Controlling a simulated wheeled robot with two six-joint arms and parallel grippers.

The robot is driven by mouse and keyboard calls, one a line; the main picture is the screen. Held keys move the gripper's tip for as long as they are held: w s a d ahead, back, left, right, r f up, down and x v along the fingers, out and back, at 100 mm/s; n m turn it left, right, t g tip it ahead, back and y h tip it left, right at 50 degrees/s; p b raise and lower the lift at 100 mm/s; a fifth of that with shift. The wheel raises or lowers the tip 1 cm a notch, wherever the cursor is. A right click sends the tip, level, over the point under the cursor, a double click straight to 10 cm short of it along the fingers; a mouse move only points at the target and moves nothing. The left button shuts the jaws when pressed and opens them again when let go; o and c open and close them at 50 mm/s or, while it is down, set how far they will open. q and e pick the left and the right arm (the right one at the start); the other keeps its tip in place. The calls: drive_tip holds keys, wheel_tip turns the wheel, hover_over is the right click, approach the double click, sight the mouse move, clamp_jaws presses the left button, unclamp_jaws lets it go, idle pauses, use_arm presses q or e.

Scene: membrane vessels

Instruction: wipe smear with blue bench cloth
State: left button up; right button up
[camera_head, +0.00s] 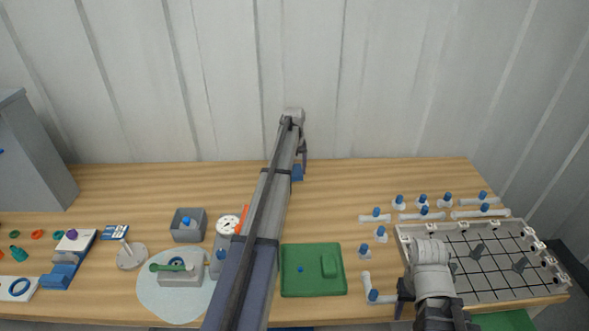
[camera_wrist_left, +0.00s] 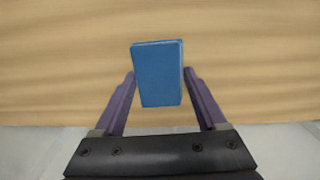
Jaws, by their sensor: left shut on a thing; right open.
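The blue bench cloth looks like a small flat blue block in the left wrist view (camera_wrist_left: 158,74). It sits between the two purple fingertips of my left gripper (camera_wrist_left: 159,76), which is shut on it. In the head view the cloth (camera_head: 297,173) shows just below my left gripper (camera_head: 302,157), near the back edge of the table. I cannot tell whether it touches the wood. My right gripper (camera_head: 404,290) is open at the front edge of the grid tray, partly hidden by its own arm. I see no clear smear; my left arm hides part of the table.
A green tray (camera_head: 312,287) lies right of my left arm. A grey box (camera_head: 178,236) and a pale round mat (camera_head: 160,309) lie left of it. White fittings with blue caps (camera_head: 381,234) stand near the grid tray (camera_head: 405,229). The wood (camera_head: 340,195) at back centre-right is clear.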

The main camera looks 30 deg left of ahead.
use_arm(q)
wheel_tip(320, 180, up, 3)
drive_tip(key=p, duration=0.3)
idle(0.4)
